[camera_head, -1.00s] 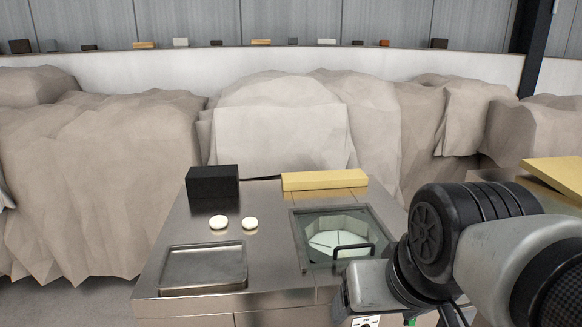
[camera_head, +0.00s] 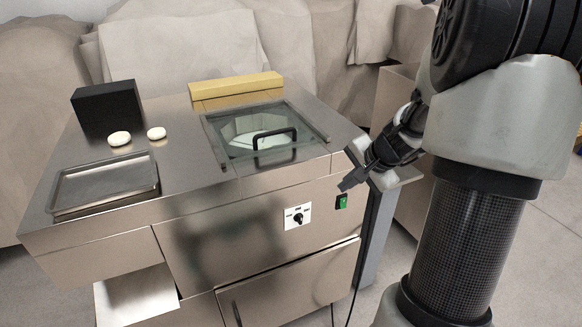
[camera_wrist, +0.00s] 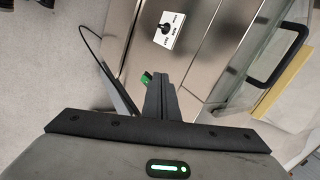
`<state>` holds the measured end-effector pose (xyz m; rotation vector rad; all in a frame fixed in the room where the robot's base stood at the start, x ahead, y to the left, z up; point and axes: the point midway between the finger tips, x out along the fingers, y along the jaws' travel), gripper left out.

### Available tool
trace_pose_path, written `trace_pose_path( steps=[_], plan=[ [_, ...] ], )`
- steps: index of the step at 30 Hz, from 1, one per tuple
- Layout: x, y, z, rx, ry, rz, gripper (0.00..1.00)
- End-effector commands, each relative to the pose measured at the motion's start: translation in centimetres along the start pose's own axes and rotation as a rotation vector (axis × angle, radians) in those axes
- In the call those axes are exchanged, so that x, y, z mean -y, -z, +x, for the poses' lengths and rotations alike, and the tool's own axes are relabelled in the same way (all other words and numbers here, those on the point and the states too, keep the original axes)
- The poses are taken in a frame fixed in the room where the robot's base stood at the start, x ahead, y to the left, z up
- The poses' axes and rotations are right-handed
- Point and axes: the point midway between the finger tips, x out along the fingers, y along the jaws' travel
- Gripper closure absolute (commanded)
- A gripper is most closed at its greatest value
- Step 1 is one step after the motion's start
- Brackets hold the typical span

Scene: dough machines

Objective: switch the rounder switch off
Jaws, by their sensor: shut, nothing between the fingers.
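The machine's steel front panel (camera_head: 215,235) carries a white plate with a black knob (camera_head: 298,217), and to its right a lit green switch (camera_head: 341,202). I cannot read the plate's small labels. My gripper (camera_head: 347,184) is shut and empty, just in front of the panel's upper right, close above the green switch. In the wrist view, the shut fingers (camera_wrist: 158,82) point at the panel, with the tips beside the green switch (camera_wrist: 146,77) and partly overlapping it. The knob plate (camera_wrist: 169,30) shows clear of the fingers. I cannot tell whether the tips touch the switch.
On the machine's top are a glass lid with a black handle (camera_head: 275,138), a steel tray (camera_head: 105,186), two dough pieces (camera_head: 120,138), a black box (camera_head: 106,108) and a yellow block (camera_head: 236,89). A drawer front (camera_head: 290,285) lies below the panel.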

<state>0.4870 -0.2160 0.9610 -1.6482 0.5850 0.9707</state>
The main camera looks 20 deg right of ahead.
Motion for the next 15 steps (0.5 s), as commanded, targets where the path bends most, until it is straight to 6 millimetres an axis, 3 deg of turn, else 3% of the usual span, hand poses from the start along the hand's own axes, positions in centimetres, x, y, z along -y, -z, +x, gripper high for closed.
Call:
trace_pose_path(
  steps=[1, 6, 15],
  plan=[
    [-2.5, 2.1, 1.8, -0.016, 0.004, 0.073, 1.00],
    [-6.1, 6.1, 3.5, -0.052, 0.024, 0.207, 1.00],
    [-6.8, 6.9, 3.6, -0.061, 0.028, 0.237, 1.00]
  ],
)
